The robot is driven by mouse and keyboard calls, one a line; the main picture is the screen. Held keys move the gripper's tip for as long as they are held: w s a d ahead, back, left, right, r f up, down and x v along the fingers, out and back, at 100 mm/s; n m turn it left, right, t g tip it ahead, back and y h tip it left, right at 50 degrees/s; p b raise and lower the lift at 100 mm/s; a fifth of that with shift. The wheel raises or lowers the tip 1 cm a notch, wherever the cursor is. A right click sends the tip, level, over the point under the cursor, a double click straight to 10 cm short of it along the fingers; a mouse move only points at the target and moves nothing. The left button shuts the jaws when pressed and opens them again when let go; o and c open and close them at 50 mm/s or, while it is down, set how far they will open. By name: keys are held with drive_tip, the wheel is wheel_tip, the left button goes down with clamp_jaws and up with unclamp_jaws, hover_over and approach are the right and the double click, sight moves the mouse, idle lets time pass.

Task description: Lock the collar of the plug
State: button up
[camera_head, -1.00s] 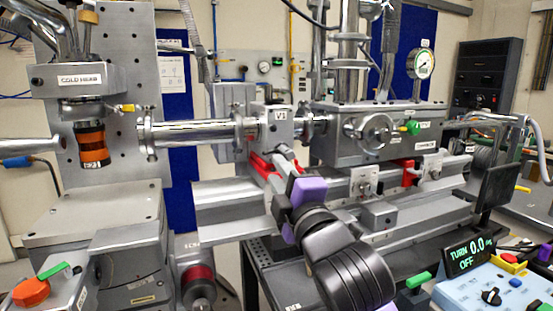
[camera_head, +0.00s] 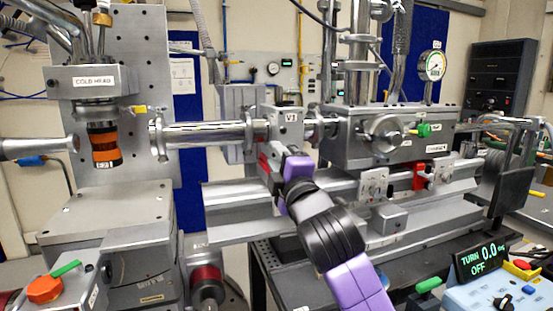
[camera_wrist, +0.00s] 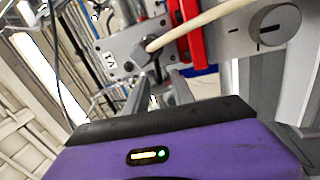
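My gripper (camera_head: 272,153) reaches up to the underside of the valve block marked V1 (camera_head: 290,118). In the wrist view its two grey fingers (camera_wrist: 156,82) stand apart, with their tips at a small dark fitting (camera_wrist: 153,66) below the block. A cream cable (camera_wrist: 190,22) runs into this spot. The dark fitting may be the plug, but its collar and any lock mark cannot be made out. Whether the fingers touch or grip it cannot be told. In the head view my wrist hides the plug.
A red clip (camera_wrist: 188,32) and a round grey knob with a dark mark (camera_wrist: 275,24) are close to the fingers. The steel rail (camera_head: 235,197) lies below. The control box display (camera_head: 480,257) reads TURN 0.0, OFF. The cold head (camera_head: 95,80) stands left.

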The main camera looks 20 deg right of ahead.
sight(291, 131)
clamp_jaws()
drive_tip(key=r+m+p, duration=0.1)
drive_tip(key=m+p, duration=0.1)
drive_tip(key=m, duration=0.1)
drive_tip(key=r+m+h+p, duration=0.1)
drive_tip(key=m+p, duration=0.1)
drive_tip(key=m, duration=0.1)
drive_tip(key=r+m+g+h+p, duration=0.1)
drive_tip(key=m+p, duration=0.1)
drive_tip(key=m, duration=0.1)
drive_tip(key=shift+d+r, duration=0.2)
drive_tip(key=shift+d, duration=0.15)
drive_tip(key=m+p, duration=0.1)
drive_tip(key=m, duration=0.1)
drive_tip(key=d+r+m+p, duration=0.1)
drive_tip(key=m, duration=0.1)
drive_tip(key=m+g+h+p, duration=0.1)
drive_tip(key=m, duration=0.1)
drive_tip(key=shift+d+r, duration=0.2)
drive_tip(key=shift+d, duration=0.15)
drive_tip(key=shift+d+r+m+g+p, duration=0.1)
drive_tip(key=shift+d+m+g+p, duration=0.1)
drive_tip(key=shift+d+m+p, duration=0.55)
drive_tip(key=shift+m+g+p, duration=0.2)
drive_tip(key=shift+m+p, duration=0.25)
drive_tip(key=shift+m, duration=0.7)
drive_tip(key=shift+d, duration=0.1)
